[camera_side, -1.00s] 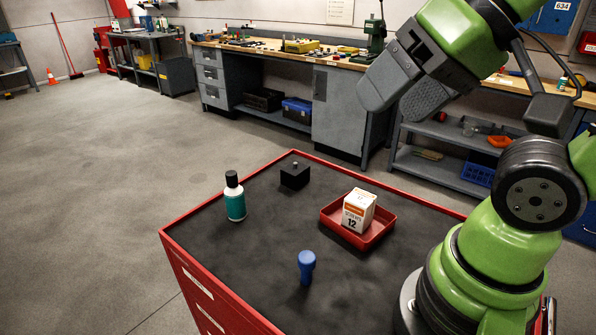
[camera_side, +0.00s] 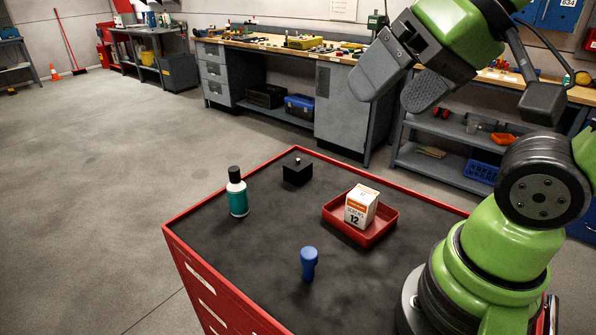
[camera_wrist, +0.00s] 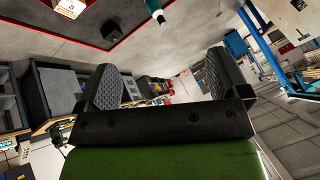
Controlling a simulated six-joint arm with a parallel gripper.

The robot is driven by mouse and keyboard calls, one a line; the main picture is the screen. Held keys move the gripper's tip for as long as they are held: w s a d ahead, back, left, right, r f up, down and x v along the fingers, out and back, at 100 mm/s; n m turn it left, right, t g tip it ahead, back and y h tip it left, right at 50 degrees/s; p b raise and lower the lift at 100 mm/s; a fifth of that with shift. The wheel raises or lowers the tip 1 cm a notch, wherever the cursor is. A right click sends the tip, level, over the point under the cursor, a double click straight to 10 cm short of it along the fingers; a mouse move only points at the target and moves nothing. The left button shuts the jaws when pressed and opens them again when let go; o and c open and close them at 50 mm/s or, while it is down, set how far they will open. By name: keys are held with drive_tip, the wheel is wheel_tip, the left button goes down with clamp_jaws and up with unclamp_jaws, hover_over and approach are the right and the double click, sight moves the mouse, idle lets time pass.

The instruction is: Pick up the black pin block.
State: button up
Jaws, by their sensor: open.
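The black pin block (camera_side: 297,174) stands on the dark top of the red cart, near its far corner, with a small light pin on top. In the wrist view a small dark shape near the top (camera_wrist: 111,30) looks like the same block. My gripper (camera_side: 400,86) is open and empty, high above the cart and to the right of the block, well apart from it. In the wrist view both fingers of my gripper (camera_wrist: 168,82) are spread with nothing between them.
A teal bottle with a black cap (camera_side: 237,192) stands left of the block. A red tray (camera_side: 374,236) holding a white and orange screw box (camera_side: 361,206) lies to its right. A blue knobbed piece (camera_side: 309,263) stands in front. Bare cart top (camera_side: 255,235) lies between them.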

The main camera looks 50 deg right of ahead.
drive_tip(key=w+d+n, duration=0.1)
drive_tip(key=w+d, duration=0.2)
drive_tip(key=w, duration=0.5)
drive_tip(key=n+g+h, duration=0.2)
drive_tip(key=n+g, duration=0.1)
hover_over(300, 160)
drive_tip(key=s, duration=0.3)
wheel_tip(300, 160, down, 20)
drive_tip(key=x, duration=0.4)
drive_tip(key=shift+a+f, duration=0.15)
drive_tip(key=shift+f, duration=0.2)
drive_tip(key=shift+x, duration=2.8)
drive_tip(key=shift+w+r, duration=0.1)
drive_tip(key=c, duration=1.2)
